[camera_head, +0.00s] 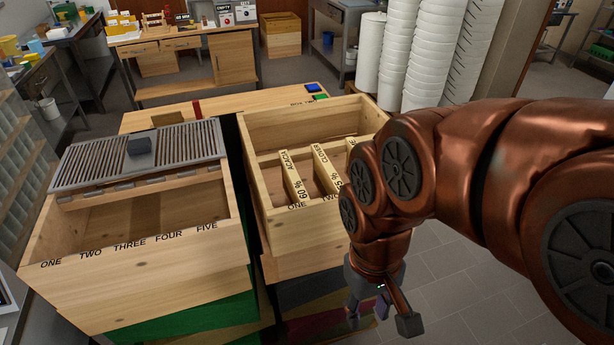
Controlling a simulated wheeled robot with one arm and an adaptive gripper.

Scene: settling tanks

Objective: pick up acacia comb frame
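The acacia comb frame (295,180) is a pale wooden bar lettered "ACACIA" and "60 %". It hangs in the right wooden box (262,205) above the mark ONE. Only its top bar shows clearly. A frame lettered "CLOVER" (327,170) hangs to its right above the mark TWO. My gripper (381,316) points down in front of the right box, to the right of and nearer than the acacia frame. Its fingers are spread apart, and I see nothing between them.
The left box (140,275) is marked ONE to FIVE; a slotted metal grid (95,165) with a dark block (139,146) lies over its back. My arm covers the right box's right side. White bucket stacks (432,55) stand behind. Tiled floor is clear at lower right.

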